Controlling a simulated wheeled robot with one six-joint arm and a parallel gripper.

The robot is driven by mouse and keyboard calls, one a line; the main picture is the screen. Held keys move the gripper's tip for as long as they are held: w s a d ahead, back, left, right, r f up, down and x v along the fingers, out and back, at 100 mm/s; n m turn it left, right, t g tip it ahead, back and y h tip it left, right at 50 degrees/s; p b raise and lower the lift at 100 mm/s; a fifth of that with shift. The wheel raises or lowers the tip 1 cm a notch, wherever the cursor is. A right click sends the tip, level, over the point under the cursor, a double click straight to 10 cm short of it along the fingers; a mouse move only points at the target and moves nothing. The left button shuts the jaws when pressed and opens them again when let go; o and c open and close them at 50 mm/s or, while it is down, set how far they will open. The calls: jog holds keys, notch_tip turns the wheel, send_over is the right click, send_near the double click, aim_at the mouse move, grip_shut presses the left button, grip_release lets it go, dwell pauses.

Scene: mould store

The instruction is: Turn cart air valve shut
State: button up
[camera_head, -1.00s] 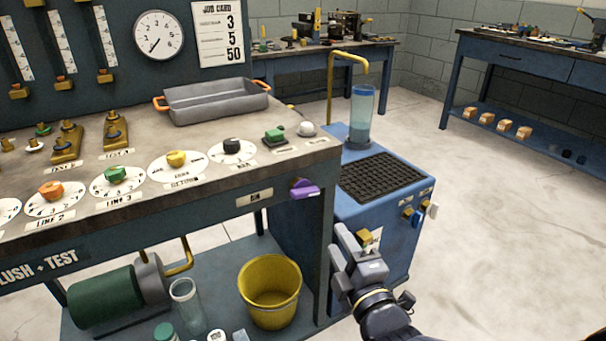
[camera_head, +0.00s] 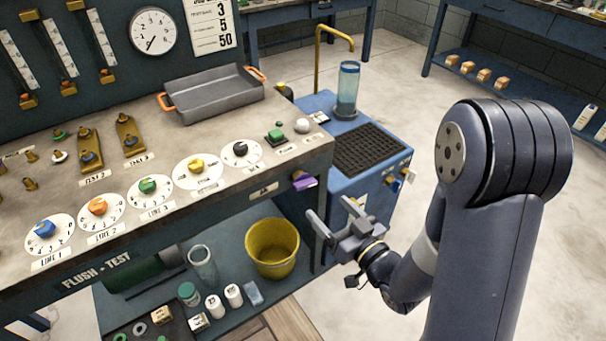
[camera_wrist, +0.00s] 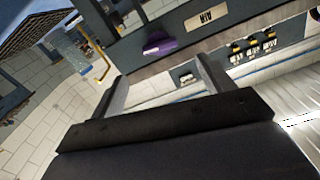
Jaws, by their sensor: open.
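A purple valve handle (camera_head: 303,181) sticks out from the bench's front edge near its right corner, beside a small label (camera_head: 264,190) too blurred to read surely. It also shows in the wrist view (camera_wrist: 160,43), beyond my fingertips. I cannot tell from the labels which is the cart air valve. My gripper (camera_head: 330,207) is open and empty, just below and right of the purple handle, apart from it. In the wrist view its fingers (camera_wrist: 163,67) are spread.
The bench front edge (camera_head: 170,225) runs left of my gripper. A yellow bucket (camera_head: 272,250) stands on the lower shelf close by. Dials and a grey tray (camera_head: 213,97) sit on the bench top. The floor to the right is clear.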

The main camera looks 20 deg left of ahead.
aim_at(308, 186)
jog(key=p+x, duration=0.1)
jog(key=x, duration=0.9)
jog(key=shift+w+a, duration=0.15)
jog(key=shift+w, duration=0.05)
jog(key=c, duration=1)
jog(key=shift+f+n+b, duration=0.25)
jog(key=shift+n+b, duration=0.05)
jog(key=shift+b, duration=0.8)
jog(key=shift+r+n+b, duration=0.15)
jog(key=shift+n+b, duration=0.55)
jog(key=shift+b, duration=0.45)
